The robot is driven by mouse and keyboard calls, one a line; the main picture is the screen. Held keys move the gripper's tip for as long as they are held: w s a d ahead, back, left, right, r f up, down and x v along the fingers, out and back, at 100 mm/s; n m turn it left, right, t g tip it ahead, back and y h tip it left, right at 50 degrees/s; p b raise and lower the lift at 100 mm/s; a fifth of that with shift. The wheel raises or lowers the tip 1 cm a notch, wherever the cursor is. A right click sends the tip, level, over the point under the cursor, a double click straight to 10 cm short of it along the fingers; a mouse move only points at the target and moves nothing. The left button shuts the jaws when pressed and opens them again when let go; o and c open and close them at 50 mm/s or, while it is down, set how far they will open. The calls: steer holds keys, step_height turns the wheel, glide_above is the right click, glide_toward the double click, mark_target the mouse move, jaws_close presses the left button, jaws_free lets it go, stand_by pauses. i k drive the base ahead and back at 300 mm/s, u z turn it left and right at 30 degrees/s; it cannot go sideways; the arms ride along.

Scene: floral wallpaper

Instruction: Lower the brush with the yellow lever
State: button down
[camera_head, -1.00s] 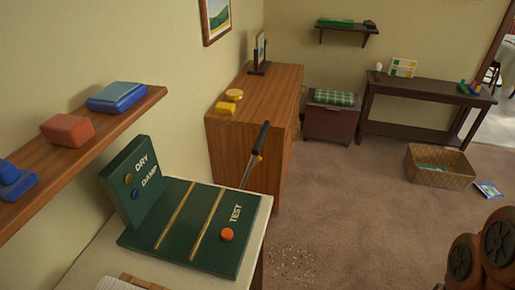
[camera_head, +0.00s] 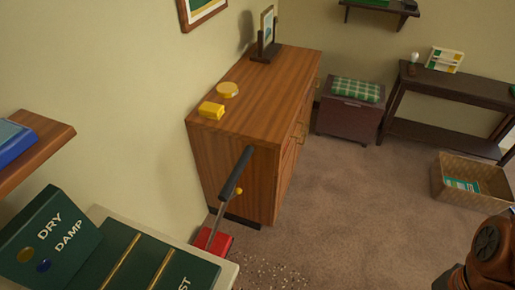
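A long-handled tool with a dark grip (camera_head: 235,172) leans up beside the wooden dresser, and its metal shaft runs down to a red base (camera_head: 213,240) on the floor. I take this to be the brush; its bristles are not visible. A small yellow knob (camera_head: 239,191) shows by the handle against the dresser's side, and it may be the yellow lever.
The dresser (camera_head: 250,85) carries yellow items. A green DRY/DAMP/TEST board (camera_head: 130,265) stands on a pale table at lower left. Pale crumbs (camera_head: 270,274) lie on the carpet near the red base. A basket (camera_head: 470,190) sits at right.

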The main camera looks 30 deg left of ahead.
mark_target(238, 191)
steer(key=i, duration=3.35)
steer(key=u, duration=5.25)
steer(key=i, duration=0.3)
steer(key=z, duration=0.1)
